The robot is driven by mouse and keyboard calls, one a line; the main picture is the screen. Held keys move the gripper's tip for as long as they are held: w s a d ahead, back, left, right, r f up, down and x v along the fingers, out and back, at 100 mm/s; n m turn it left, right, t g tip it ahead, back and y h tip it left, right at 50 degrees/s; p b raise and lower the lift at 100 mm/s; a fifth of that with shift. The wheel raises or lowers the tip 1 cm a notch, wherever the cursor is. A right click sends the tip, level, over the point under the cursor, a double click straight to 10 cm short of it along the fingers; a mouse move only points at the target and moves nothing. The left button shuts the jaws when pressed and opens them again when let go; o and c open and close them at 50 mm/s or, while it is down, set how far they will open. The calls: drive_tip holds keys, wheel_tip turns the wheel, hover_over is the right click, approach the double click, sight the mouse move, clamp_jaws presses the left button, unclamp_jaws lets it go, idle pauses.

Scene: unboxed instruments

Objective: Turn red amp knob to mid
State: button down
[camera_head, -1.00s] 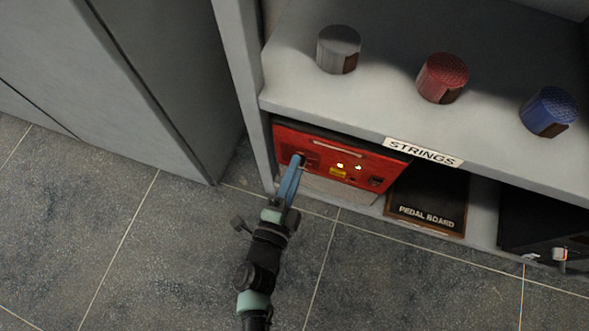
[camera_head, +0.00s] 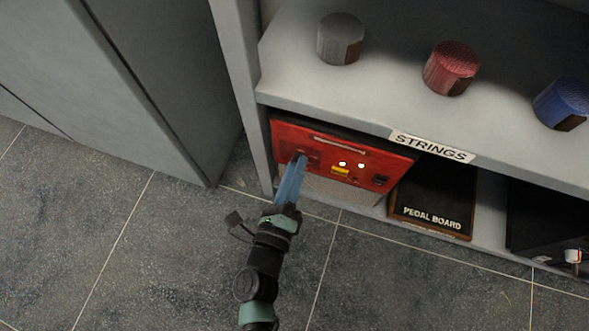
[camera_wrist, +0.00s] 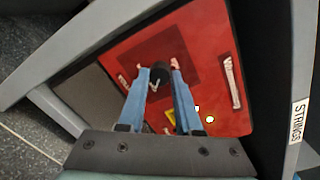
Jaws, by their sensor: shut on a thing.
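The red amp (camera_head: 322,152) sits on the lower shelf of the grey unit, under the upper shelf. In the wrist view its red face (camera_wrist: 205,50) fills the middle. My gripper (camera_head: 302,162) reaches the left part of that face with its blue fingers. In the wrist view a small black knob (camera_wrist: 158,80) with a light pointer mark sits between the fingertips. The fingers (camera_wrist: 160,72) are shut on it, one on each side. In the head view the knob is hidden by the fingers.
Grey, red (camera_head: 451,68) and blue round canisters stand on the upper shelf. A "STRINGS" label (camera_head: 432,146) is on its edge. A pedal board (camera_head: 434,205) stands right of the amp. A grey cabinet (camera_head: 110,80) stands on the left. The tiled floor in front is clear.

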drive_tip(key=shift+s+m, duration=0.1)
drive_tip(key=shift+m, duration=0.2)
idle(0.4)
drive_tip(key=c, duration=0.6)
unclamp_jaws()
drive_tip(key=p+v, duration=0.4)
drive_tip(key=v, duration=0.9)
drive_tip(key=shift+a, duration=0.1)
